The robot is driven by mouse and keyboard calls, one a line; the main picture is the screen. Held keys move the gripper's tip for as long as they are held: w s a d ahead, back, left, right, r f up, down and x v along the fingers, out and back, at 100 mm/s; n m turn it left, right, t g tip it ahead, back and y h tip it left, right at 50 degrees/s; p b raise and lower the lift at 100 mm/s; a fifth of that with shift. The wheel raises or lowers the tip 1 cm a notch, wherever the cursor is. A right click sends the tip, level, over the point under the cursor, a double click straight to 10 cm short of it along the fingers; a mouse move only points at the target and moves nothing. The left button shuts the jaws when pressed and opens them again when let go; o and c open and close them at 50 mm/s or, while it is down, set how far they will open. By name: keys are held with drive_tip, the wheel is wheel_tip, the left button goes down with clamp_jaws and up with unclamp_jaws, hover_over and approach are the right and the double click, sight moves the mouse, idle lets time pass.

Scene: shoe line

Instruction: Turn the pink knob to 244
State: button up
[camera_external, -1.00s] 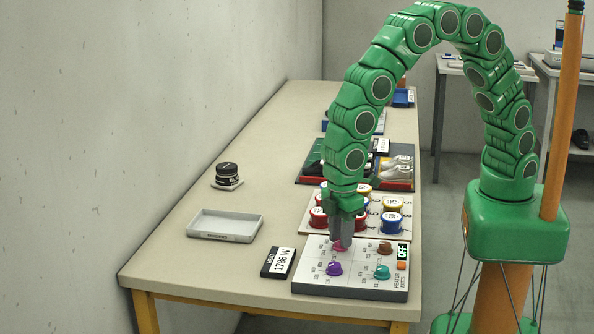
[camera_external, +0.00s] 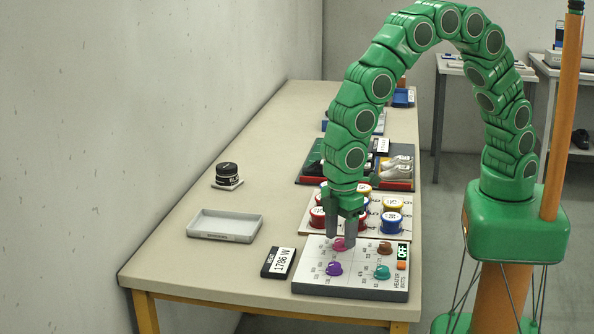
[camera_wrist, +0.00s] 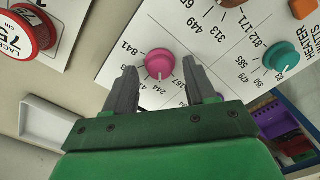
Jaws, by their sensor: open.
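The pink knob (camera_external: 340,245) is on the white heater panel (camera_external: 312,286) at the front of the table. My gripper (camera_external: 341,238) points down at the knob. In the wrist view my gripper (camera_wrist: 159,68) is open, one finger on each side of the knob, with visible gaps. Contact with the knob is not visible.
Purple (camera_external: 334,269), teal (camera_external: 382,272) and brown (camera_external: 385,247) knobs share the panel. An OFF display and an orange button (camera_external: 401,265) are at its right. Red and blue round containers (camera_external: 391,223) stand close behind. A 1786 W sign (camera_external: 279,262) lies to the left.

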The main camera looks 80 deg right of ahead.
sight(340, 241)
wheel_tip(340, 241, up, 6)
drive_tip(key=shift+r, duration=0.75)
drive_tip(key=shift+d, duration=0.1)
drive_tip(key=s+d+r+m, duration=0.2)
drive_tip(key=s+d+r, duration=0.1)
drive_tip(key=d, duration=0.4)
drive_tip(key=s+d+r+m, duration=0.15)
drive_tip(key=d+r, duration=0.25)
drive_tip(key=d, duration=0.4)
drive_tip(key=s+d+r+m, duration=0.1)
drive_tip(key=s+d+r, duration=0.25)
drive_tip(key=d, duration=0.35)
drive_tip(key=s+d+r+m+g, duration=0.1)
drive_tip(key=s+d+m, duration=0.1)
drive_tip(key=s+d, duration=0.5)
drive_tip(key=s+d+r+m, duration=0.1)
drive_tip(key=s+d+m, duration=0.2)
drive_tip(key=s+d, duration=0.4)
drive_tip(key=s, duration=0.6)
drive_tip(key=shift+g, duration=0.4)
drive_tip(key=shift+m, duration=0.25)
